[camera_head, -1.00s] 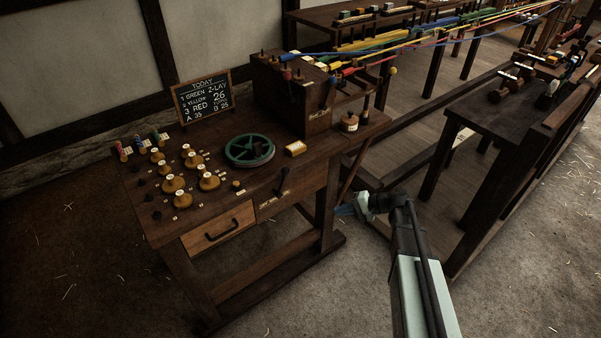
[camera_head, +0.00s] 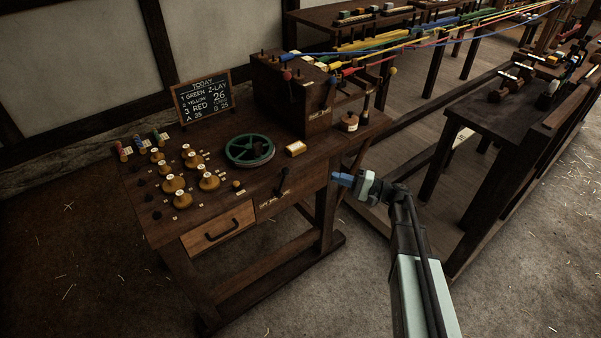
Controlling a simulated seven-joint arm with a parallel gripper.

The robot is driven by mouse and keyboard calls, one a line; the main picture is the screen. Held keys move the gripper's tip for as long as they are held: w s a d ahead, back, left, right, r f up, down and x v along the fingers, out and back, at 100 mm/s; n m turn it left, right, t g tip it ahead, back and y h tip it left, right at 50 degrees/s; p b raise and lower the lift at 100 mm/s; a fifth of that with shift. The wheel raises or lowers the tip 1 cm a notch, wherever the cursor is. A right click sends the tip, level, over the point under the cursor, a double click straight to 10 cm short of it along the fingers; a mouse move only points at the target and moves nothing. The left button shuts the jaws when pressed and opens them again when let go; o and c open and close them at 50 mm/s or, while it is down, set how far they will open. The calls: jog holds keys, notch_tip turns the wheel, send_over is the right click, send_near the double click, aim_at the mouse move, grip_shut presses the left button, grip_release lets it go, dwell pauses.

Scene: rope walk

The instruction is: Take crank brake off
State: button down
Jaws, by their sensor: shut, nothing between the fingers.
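A small black lever (camera_head: 281,184) stands at the front edge of the workbench, above a label strip (camera_head: 272,200) too small to read. It may be the crank brake. The green crank wheel (camera_head: 249,149) lies flat on the bench top behind it and to the left. My gripper (camera_head: 335,178) has blue fingers that are shut and empty. It is in front of the bench's right end, to the right of the lever and apart from it.
A drawer (camera_head: 217,229) is in the bench front. Several wooden knobs (camera_head: 172,183) and a chalkboard (camera_head: 202,103) are at the left. A dark block housing (camera_head: 291,92) with coloured ropes (camera_head: 420,43) stands at the back right. A brass-coloured cylinder (camera_head: 295,148) lies near the wheel.

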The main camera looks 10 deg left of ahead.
aim_at(282, 182)
jog(key=shift+a, duration=0.15)
jog(key=shift+s+a+x, duration=0.1)
jog(key=shift+s+x, duration=0.35)
jog(key=shift+x, duration=1.65)
jog(key=shift+s+a+x, duration=0.1)
jog(key=shift+s+x, duration=0.4)
jog(key=shift+x, duration=1.6)
jog(key=shift+s+a+x, duration=0.1)
jog(key=shift+s+x, duration=0.35)
jog(key=shift+x, duration=1.65)
jog(key=shift+r, duration=0.15)
